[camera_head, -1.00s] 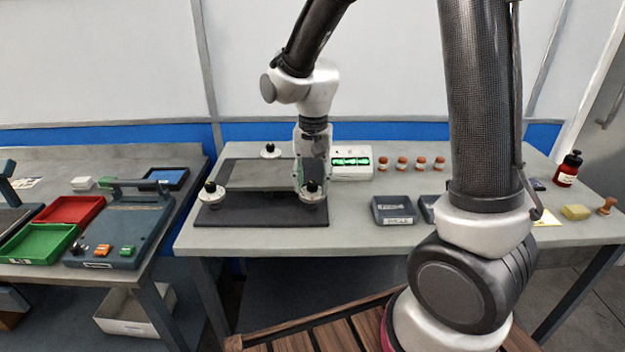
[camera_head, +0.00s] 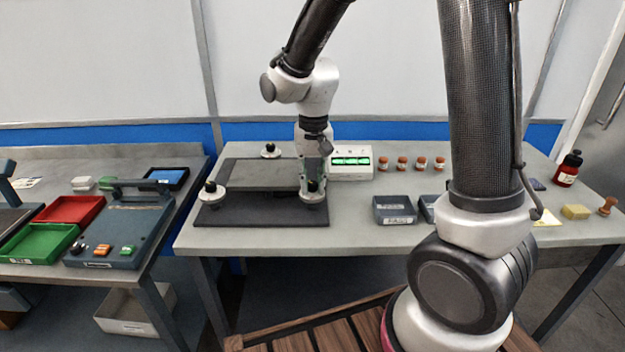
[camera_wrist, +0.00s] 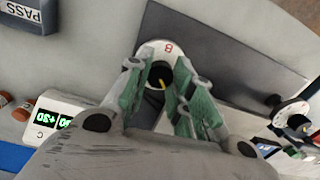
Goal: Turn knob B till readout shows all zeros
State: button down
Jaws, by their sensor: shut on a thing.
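Knob B (camera_wrist: 159,76) is a black knob with a yellow pointer line on a white dial (camera_wrist: 151,49) marked with a red B. In the head view the knob (camera_head: 312,186) stands at the front right corner of the dark plate. My gripper (camera_wrist: 161,83) is shut on knob B, with a green-padded finger on each side; it also shows in the head view (camera_head: 313,184). The readout (camera_head: 351,162) is a white box with lit green fields, behind and right of the knob. In the wrist view the readout (camera_wrist: 62,106) is partly hidden; one field seems to read +20.
Two more black knobs stand on the plate (camera_head: 258,211), at its front left (camera_head: 210,187) and at the back (camera_head: 270,148). Several small red-capped jars (camera_head: 402,163) stand right of the readout. A dark box (camera_head: 393,209) lies right of the plate.

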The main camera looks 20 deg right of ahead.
aim_at(313, 182)
jog(key=n, duration=0.4)
jog(key=shift+n, duration=2.6)
jog(key=c, duration=1.2)
grip_release()
notch_tip(313, 182, up, 12)
